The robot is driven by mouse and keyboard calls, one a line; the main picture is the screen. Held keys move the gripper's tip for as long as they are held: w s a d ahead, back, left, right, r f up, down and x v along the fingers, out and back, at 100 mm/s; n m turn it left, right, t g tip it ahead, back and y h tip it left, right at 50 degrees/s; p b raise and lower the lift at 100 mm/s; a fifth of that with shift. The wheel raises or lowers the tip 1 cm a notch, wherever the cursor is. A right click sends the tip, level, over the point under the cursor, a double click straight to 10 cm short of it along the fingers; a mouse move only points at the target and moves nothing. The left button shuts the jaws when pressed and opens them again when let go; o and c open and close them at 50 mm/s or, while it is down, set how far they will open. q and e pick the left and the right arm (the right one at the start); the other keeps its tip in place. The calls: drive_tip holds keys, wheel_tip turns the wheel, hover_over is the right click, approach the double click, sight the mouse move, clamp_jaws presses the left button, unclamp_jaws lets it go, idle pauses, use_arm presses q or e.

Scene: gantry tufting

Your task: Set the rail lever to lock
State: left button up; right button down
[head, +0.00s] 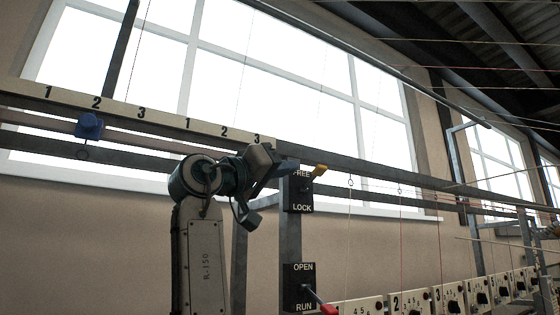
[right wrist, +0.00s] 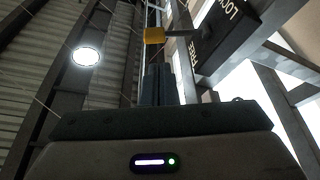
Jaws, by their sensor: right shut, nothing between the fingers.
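The rail lever has a yellow knob (head: 320,170) on a short stem. It sits on a dark box (head: 301,191) marked FREE above and LOCK below, and the knob is at the FREE end. The yellow knob (right wrist: 154,35) also shows in the right wrist view, just beyond the fingertips, with its stem running to the box (right wrist: 225,40). My right gripper (head: 288,166) is shut and empty, just left of the box's top and the knob. Its closed fingers (right wrist: 155,85) point toward the knob; I cannot tell if they touch it. My left gripper is not in view.
A lower box (head: 299,288) marked OPEN and RUN has a red-tipped lever (head: 328,309). A blue slider (head: 89,127) sits on the numbered rail (head: 160,121) at left. Several numbered panels (head: 410,304) stand at lower right, with thin threads hanging above them.

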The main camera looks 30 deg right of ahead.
sight(312, 179)
use_arm(q)
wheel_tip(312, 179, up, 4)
drive_tip(key=p, duration=0.2)
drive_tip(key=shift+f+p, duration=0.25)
drive_tip(key=shift+p, duration=0.05)
use_arm(e)
drive_tip(key=s+x, duration=0.1)
drive_tip(key=x, duration=0.5)
drive_tip(key=shift+w+d, duration=0.2)
drive_tip(key=shift+w, duration=0.1)
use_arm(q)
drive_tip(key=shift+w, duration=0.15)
use_arm(e)
drive_tip(key=shift+r, duration=0.15)
